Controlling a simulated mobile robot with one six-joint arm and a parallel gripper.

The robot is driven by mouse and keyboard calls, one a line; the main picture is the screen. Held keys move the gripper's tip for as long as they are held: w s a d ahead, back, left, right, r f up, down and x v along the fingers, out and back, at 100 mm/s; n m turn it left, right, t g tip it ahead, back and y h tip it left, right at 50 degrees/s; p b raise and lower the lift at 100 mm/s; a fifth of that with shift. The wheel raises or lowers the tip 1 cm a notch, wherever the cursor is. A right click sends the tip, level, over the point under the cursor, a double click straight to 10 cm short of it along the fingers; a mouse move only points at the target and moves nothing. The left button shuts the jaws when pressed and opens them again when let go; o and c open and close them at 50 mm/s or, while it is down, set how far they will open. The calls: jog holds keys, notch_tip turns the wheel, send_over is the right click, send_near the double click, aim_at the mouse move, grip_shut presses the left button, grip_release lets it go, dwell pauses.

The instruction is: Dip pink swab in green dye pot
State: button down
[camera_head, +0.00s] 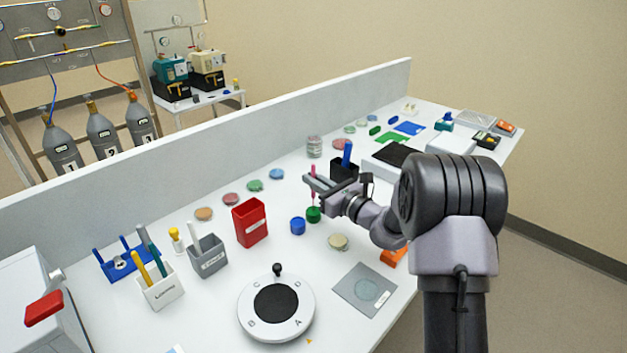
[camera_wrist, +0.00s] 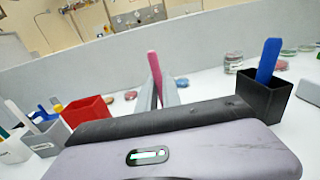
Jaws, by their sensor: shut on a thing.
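My gripper (camera_head: 314,184) is shut on the pink swab (camera_head: 313,171) and holds it roughly upright over the green dye pot (camera_head: 314,215). The swab's lower end reaches down to the mouth of the pot in the head view; I cannot tell whether its tip is inside. In the wrist view the swab (camera_wrist: 154,66) stands between my two fingers (camera_wrist: 158,93), leaning slightly, and its lower part is hidden behind my gripper body. The green pot does not show there.
A blue pot (camera_head: 298,226) stands just left of the green pot. A red holder (camera_head: 250,222) is farther left. A black holder (camera_head: 345,167) with a blue stick is close behind my gripper. A beige dish (camera_head: 338,242) lies in front. A low wall (camera_head: 200,143) runs along the bench's back.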

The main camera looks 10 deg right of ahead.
notch_tip(320, 180, up, 7)
jog(key=p, duration=0.4)
jog(key=shift+p, duration=0.35)
jog(key=shift+f, duration=0.1)
